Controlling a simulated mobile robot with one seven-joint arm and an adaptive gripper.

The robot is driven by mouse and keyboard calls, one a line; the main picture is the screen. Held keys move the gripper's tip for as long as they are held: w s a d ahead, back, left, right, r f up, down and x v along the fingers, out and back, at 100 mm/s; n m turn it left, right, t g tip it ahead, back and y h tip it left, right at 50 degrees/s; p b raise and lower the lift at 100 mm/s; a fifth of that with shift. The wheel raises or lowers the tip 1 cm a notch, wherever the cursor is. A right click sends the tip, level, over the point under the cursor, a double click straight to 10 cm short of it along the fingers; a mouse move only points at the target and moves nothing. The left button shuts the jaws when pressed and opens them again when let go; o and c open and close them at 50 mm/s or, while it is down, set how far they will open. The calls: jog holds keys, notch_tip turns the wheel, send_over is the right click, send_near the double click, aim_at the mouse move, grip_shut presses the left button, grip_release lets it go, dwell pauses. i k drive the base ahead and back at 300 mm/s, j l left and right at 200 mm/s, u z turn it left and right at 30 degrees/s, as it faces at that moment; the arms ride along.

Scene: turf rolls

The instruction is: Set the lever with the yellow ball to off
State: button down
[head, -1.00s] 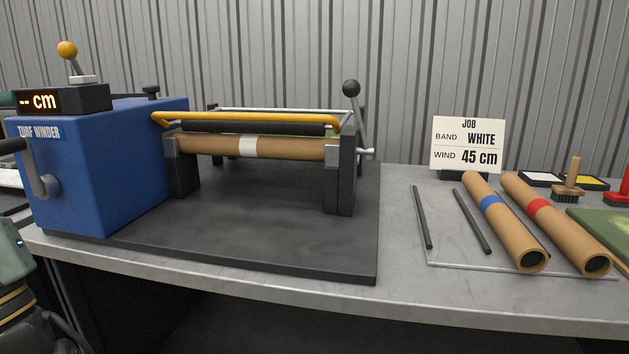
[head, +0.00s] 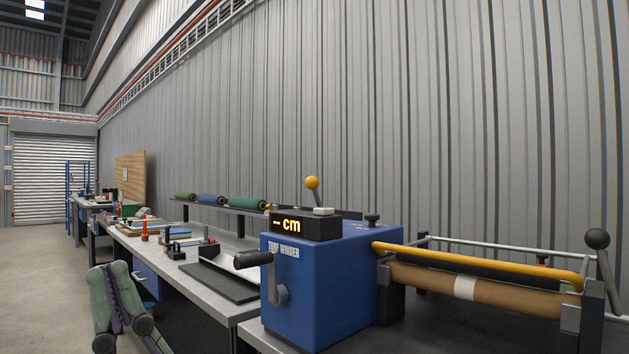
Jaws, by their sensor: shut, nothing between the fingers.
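No on or off marking can be read.
A black-handled crank (head: 278,290) sticks out from the winder's front. A second lever with a black ball (head: 597,239) stands at the right, by the brown roll (head: 500,297). The bench at left holds tools. A clear floor (head: 35,280) lies further left.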

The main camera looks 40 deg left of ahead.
aim_at(312, 182)
jog(key=i+j+u, duration=0.1)
jog(key=j+u, duration=0.2)
jog(key=u, duration=0.15)
jog(key=i+j+u, duration=0.15)
jog(key=u, duration=0.3)
jog(key=i+j+u, duration=0.2)
jog(key=u, duration=0.25)
jog(key=j, duration=0.1)
